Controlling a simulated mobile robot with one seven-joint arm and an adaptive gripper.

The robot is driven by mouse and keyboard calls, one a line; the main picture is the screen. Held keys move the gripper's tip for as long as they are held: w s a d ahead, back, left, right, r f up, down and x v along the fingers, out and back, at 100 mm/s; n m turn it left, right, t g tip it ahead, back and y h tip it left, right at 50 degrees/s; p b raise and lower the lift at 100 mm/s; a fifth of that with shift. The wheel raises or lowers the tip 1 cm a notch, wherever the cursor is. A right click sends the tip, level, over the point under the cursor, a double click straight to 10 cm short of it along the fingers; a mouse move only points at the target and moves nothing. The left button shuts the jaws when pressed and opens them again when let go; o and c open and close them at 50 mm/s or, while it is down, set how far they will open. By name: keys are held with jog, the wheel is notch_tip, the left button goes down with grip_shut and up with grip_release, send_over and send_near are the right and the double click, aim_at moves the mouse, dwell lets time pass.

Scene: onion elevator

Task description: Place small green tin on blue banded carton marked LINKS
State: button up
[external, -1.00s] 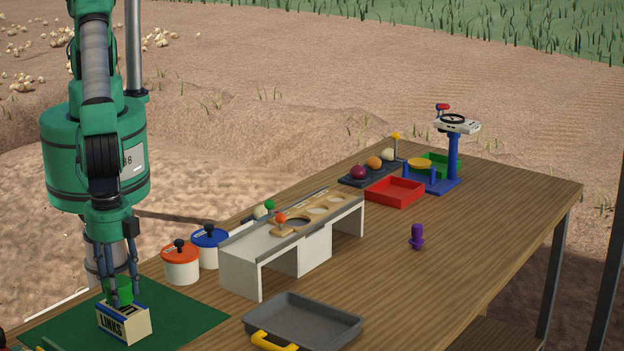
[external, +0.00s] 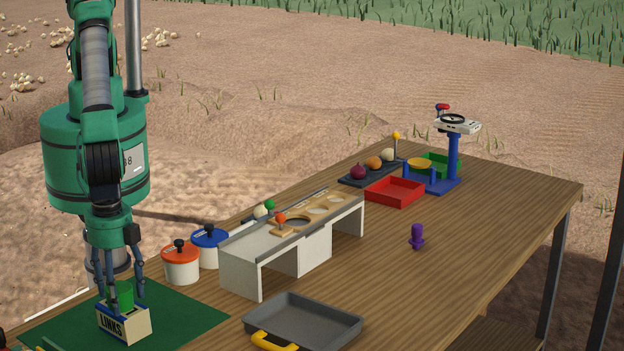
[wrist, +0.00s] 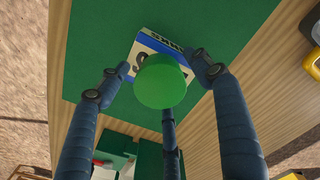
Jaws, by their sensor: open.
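The small green tin (external: 121,294) stands upright on top of the carton marked LINKS (external: 125,325), a cream box with blue bands. In the wrist view the tin (wrist: 160,82) covers part of the carton's top (wrist: 148,48). My gripper (external: 122,290) is just above and around the tin, pointing down. Its fingers are spread, and in the wrist view (wrist: 155,90) they show gaps beside the tin. The carton rests on the green mat (external: 190,318).
An orange-lidded pot (external: 181,265) and a blue-lidded pot (external: 209,250) stand behind the mat. A white stand (external: 240,270) and a grey tray (external: 300,325) with a yellow handle are to the right. A purple peg (external: 417,237) stands on open tabletop.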

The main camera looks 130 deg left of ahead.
aim_at(119, 287)
jog(key=shift+r, duration=0.15)
notch_tip(119, 287, up, 12)
dwell(0.6)
jog(key=shift+a+r, duration=0.1)
jog(key=shift+r, duration=0.05)
dwell(0.4)
